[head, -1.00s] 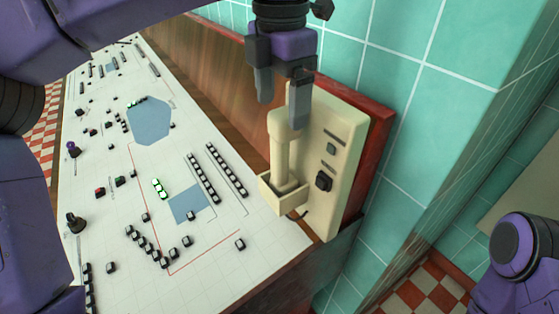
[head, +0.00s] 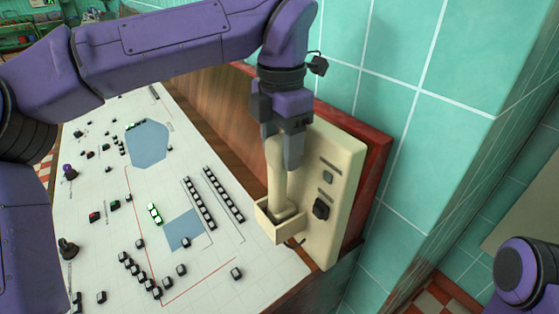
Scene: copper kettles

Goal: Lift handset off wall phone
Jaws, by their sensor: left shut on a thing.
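The cream wall phone (head: 330,222) is mounted on a red-brown board at the end of the control desk. Its cream handset (head: 278,185) stands upright, with its lower end in the box-shaped cradle (head: 272,228) at the phone's left side. My left gripper (head: 283,150) comes down from above and is shut on the upper part of the handset; its fingers hide part of the handset's top. My right gripper is not in view; only a purple part of my right arm shows at the lower right edge.
The white control desk (head: 215,262) with several small black buttons and blue patches spreads to the left. The red-brown board (head: 372,165) and teal tiled wall (head: 410,110) stand close behind and right of the phone.

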